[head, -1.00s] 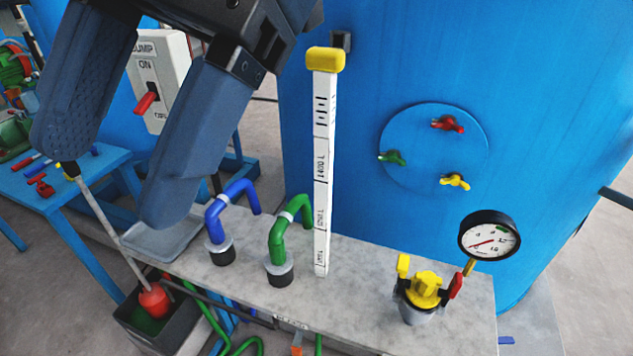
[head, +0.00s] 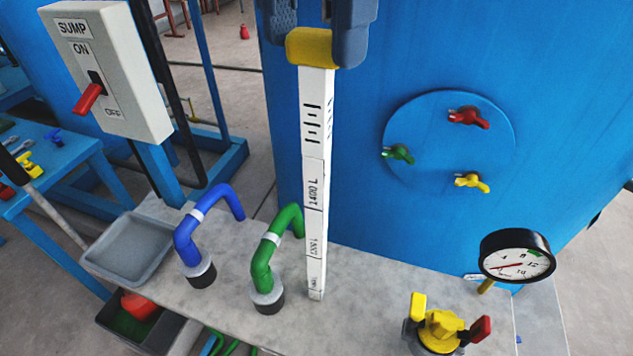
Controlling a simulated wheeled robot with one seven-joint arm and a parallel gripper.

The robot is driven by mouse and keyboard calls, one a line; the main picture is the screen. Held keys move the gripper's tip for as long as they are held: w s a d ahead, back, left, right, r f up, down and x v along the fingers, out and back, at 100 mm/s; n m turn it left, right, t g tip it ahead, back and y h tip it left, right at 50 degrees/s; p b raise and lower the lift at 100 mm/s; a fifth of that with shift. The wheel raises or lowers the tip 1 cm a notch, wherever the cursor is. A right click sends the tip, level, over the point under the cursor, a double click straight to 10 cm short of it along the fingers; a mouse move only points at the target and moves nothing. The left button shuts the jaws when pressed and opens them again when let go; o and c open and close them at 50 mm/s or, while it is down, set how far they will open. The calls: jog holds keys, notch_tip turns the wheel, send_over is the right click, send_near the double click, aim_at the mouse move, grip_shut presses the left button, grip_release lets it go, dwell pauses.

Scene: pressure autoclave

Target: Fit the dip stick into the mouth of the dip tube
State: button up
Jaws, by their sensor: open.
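The dip stick (head: 315,170) is a white square rod with black marks, "1400 L" among them, and a yellow cap (head: 312,48). It stands upright, its lower end at the grey bench top near the green pipe. Whether that end sits in an opening cannot be seen. My gripper (head: 315,40) is at the top of the head view, open, with its two fingers on either side of the yellow cap. Whether the fingers touch the cap is unclear. I cannot make out the dip tube's mouth.
A blue pipe (head: 190,240) and a green pipe (head: 268,262) rise from the bench (head: 370,300) left of the stick. A yellow valve (head: 440,330) and pressure gauge (head: 517,256) stand right. The blue tank (head: 570,120) is behind. A grey tray (head: 138,268) and sump switch box (head: 105,70) are left.

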aim_at(314, 62)
notch_tip(314, 62, down, 5)
jog(key=shift+w+f+b, duration=0.1)
jog(key=shift+f+b, duration=0.05)
jog(key=shift+b, duration=0.4)
grip_shut()
dwell(0.4)
